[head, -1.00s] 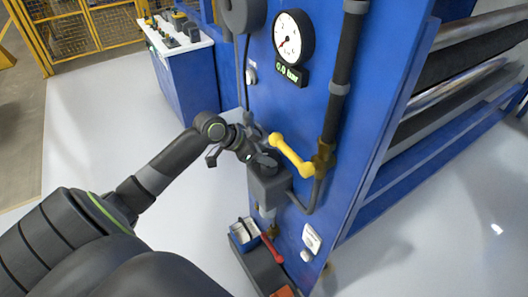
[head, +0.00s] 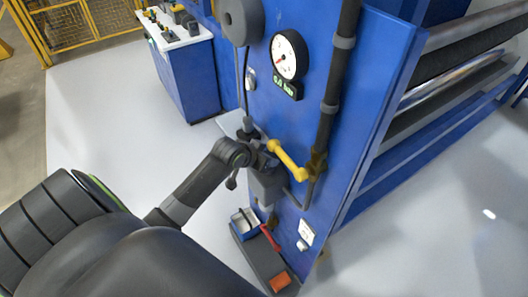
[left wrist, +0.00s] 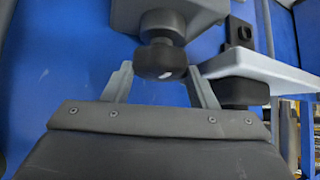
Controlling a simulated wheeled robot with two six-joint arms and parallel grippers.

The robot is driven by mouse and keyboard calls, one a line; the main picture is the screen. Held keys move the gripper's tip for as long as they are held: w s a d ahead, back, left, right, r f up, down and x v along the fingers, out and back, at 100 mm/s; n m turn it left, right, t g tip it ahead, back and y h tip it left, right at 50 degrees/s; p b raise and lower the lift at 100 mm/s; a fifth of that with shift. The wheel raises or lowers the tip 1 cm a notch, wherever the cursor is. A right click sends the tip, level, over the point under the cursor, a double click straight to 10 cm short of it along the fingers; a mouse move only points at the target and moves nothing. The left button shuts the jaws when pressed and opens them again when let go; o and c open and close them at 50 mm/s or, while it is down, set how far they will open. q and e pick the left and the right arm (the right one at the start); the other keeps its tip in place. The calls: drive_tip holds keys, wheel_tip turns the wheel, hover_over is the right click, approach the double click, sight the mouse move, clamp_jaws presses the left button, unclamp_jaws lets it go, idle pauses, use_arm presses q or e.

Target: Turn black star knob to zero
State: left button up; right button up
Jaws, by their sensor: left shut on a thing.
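In the left wrist view the black star knob (left wrist: 160,60) sits under a grey housing (left wrist: 170,15). My left gripper (left wrist: 158,76) has one finger on each side of the knob and is shut on it. In the head view my left gripper (head: 258,158) is at the grey box on the blue panel, just left of the yellow lever (head: 288,160). There the knob is hidden or too small to make out. A round white gauge (head: 286,58) has its needle toward the lower left, above a small green display (head: 288,87). My right gripper is not in view.
The blue machine panel (head: 300,120) carries a dark vertical pipe (head: 340,75). A dark box with a red handle (head: 270,237) stands below. In the left wrist view a pale shelf (left wrist: 260,70) lies close to the right finger. A control cabinet (head: 185,75) stands behind.

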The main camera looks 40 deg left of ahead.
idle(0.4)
use_arm(q)
drive_tip(key=o, duration=0.7)
drive_tip(key=v, duration=1.7)
drive_tip(key=shift+r+b, duration=0.15)
drive_tip(key=shift+b, duration=0.15)
drive_tip(key=shift+s, duration=0.15)
